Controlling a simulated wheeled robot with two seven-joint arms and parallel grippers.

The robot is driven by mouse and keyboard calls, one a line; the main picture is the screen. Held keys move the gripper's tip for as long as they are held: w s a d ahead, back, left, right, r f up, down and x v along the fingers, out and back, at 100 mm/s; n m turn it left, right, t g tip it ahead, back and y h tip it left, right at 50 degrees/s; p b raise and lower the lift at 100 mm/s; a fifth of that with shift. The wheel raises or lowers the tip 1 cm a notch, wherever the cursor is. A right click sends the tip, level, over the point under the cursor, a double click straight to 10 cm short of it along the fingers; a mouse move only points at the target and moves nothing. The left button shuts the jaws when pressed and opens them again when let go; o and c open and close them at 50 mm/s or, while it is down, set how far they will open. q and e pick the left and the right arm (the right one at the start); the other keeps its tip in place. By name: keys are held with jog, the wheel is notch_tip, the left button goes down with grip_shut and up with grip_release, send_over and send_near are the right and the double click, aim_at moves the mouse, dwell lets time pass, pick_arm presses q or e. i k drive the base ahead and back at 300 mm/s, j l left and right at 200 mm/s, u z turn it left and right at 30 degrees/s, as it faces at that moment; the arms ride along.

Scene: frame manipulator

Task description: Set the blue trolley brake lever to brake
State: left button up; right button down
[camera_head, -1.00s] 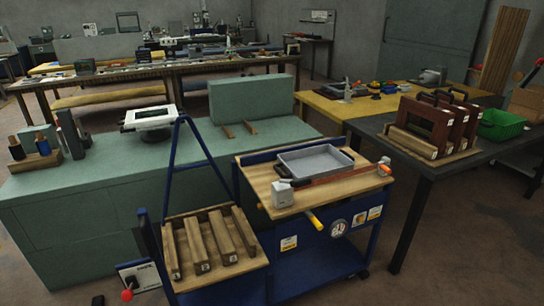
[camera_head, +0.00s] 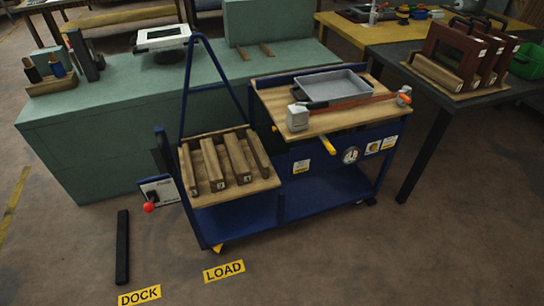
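The blue trolley (camera_head: 240,217) stands on the floor in front of the green cabinet. A lever with a red ball knob (camera_head: 149,206) sits at its left end, beside a small white plate (camera_head: 157,188) whose lettering is too small to read. A yellow-handled lever (camera_head: 328,145) sticks out under the trolley's right wooden top. A round dial (camera_head: 351,155) and several labels are on the blue front panel. Neither of my grippers shows in the view.
Wooden bars (camera_head: 211,164) lie on the trolley's lower left deck, and a grey tray (camera_head: 335,84) stands on the right top. A black bar (camera_head: 122,247) and yellow DOCK (camera_head: 139,295) and LOAD (camera_head: 224,271) signs mark the floor. A dark table (camera_head: 440,98) stands right. The front floor is clear.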

aim_at(148, 206)
jog(key=u, duration=1.25)
